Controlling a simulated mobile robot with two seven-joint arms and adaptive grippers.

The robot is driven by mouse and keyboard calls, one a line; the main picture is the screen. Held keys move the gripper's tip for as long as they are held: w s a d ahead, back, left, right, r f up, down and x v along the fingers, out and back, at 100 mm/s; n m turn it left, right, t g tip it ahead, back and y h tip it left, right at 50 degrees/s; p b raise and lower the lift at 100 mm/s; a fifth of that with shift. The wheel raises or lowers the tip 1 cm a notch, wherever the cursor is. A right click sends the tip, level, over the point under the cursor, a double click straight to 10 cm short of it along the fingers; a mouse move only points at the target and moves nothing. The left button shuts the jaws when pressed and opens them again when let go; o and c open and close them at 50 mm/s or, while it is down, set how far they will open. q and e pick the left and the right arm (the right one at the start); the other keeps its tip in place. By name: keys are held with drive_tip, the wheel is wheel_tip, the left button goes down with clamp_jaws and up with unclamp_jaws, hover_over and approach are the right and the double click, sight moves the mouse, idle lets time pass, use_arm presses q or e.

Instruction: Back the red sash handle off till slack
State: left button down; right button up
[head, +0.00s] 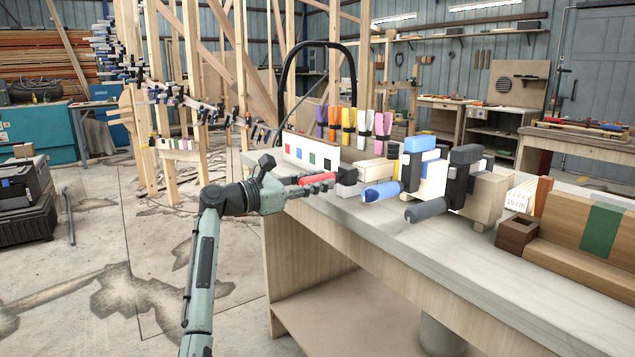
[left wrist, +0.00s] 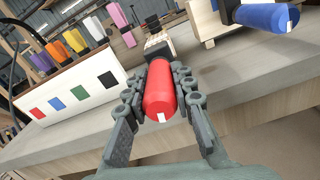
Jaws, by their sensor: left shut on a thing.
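The red sash handle (left wrist: 160,92) points toward the camera in the left wrist view, with a small white mark on its near end. It also shows as a red strip in the head view (head: 316,179). My left gripper (left wrist: 162,88) is shut on the red handle, one finger along each side. In the head view my left gripper (head: 308,186) reaches it from the left at the bench edge. Behind the handle is a dark clamp head (head: 347,176) next to a pale wood block (head: 373,171). My right gripper is not in view.
A white board with coloured squares (head: 308,152) and a rack of coloured clamps stand behind. The bench top (head: 480,255) is clear at front right.

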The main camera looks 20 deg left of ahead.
use_arm(q)
drive_tip(key=c, duration=1.3)
unclamp_jaws()
drive_tip(key=v, duration=1.2)
drive_tip(key=shift+a, duration=0.1)
drive_tip(key=v, duration=0.3)
